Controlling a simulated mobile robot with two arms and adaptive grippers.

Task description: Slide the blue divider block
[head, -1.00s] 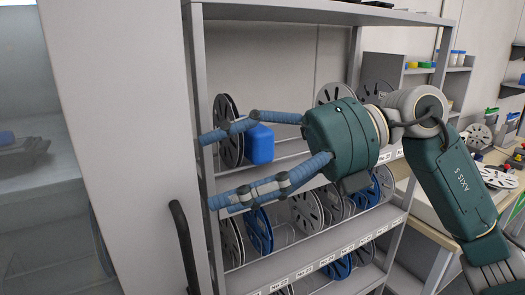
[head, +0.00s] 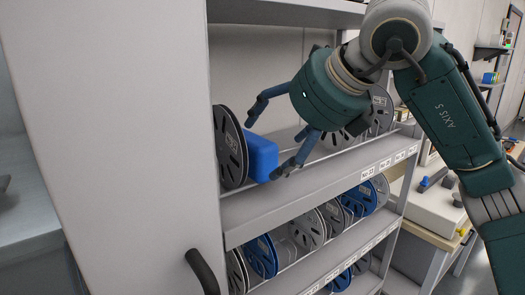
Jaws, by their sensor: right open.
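The blue divider block (head: 262,158) stands on the upper visible shelf (head: 300,188) at its left end, close against a dark reel (head: 230,148). My right gripper (head: 262,142) is open, in front of and to the right of the block. One finger reaches toward the block's upper edge and the other hangs low beside its right side. Whether a finger touches the block cannot be told. My left gripper is not in view.
More reels (head: 377,112) stand farther right on the same shelf, behind my gripper. A lower shelf holds several grey and blue reels (head: 262,257). A grey cabinet panel with a black handle (head: 203,271) closes off the left. A workbench (head: 440,205) stands at right.

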